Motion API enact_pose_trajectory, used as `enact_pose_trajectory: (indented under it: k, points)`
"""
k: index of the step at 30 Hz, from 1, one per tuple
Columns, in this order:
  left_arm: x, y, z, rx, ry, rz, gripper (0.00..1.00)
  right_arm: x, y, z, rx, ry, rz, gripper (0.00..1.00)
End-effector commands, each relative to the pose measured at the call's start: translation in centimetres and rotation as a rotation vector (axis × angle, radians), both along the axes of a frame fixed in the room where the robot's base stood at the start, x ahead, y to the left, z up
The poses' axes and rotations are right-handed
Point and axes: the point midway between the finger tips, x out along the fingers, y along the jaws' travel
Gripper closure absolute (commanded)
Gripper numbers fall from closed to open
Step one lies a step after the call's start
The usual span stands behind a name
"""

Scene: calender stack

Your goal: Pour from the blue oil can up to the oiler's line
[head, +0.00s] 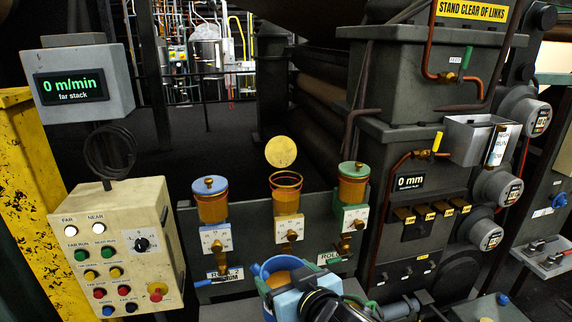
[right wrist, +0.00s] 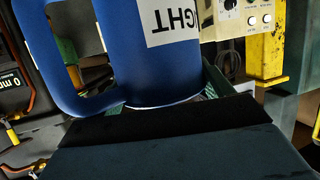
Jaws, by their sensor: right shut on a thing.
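The blue oil can (head: 263,272) is at the bottom centre of the head view, with amber showing at its open top. In the right wrist view the can (right wrist: 110,50) fills the upper middle, with its handle and a white label partly reading "GHT". My right gripper (head: 290,290) is shut on the can; its fingertips are largely hidden. The middle oiler (head: 286,199) has an amber cup, and its round yellow lid (head: 281,152) stands raised. The can is in front of and below this oiler, apart from it. The oiler's line is too small to make out. My left gripper is not in view.
A blue-lidded oiler (head: 211,206) stands left of the middle one and a green-lidded oiler (head: 352,190) right. A cream button panel (head: 118,245) is at the left. A grey machine housing (head: 400,165) with pipes rises at the right.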

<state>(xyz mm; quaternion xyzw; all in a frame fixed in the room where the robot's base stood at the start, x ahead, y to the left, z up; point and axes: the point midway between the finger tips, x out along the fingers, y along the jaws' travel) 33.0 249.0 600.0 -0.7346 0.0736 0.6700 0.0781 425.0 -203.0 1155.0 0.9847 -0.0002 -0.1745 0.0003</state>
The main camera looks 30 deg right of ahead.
Motion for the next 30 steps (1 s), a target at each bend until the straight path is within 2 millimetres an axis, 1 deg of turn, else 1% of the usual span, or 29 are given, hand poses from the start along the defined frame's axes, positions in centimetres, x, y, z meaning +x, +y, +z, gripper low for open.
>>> enact_pose_trajectory:
  k: [1, 12, 19, 22, 30]
  points:
    - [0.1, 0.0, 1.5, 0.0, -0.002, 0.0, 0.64, 0.0, 0.0, 1.7, 0.001, -0.005, 0.001, 0.84]
    - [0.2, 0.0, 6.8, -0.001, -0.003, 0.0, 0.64, 0.2, 0.7, 7.3, 0.011, -0.003, 0.01, 0.84]
    - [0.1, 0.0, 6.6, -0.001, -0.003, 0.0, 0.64, 0.3, 0.8, 7.2, 0.01, -0.002, 0.016, 0.84]
    - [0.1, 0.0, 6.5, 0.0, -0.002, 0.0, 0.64, 0.4, 0.5, 7.2, 0.009, -0.002, 0.016, 0.84]
    - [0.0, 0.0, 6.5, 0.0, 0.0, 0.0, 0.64, 1.8, -2.8, 7.3, -0.003, -0.005, 0.082, 0.84]
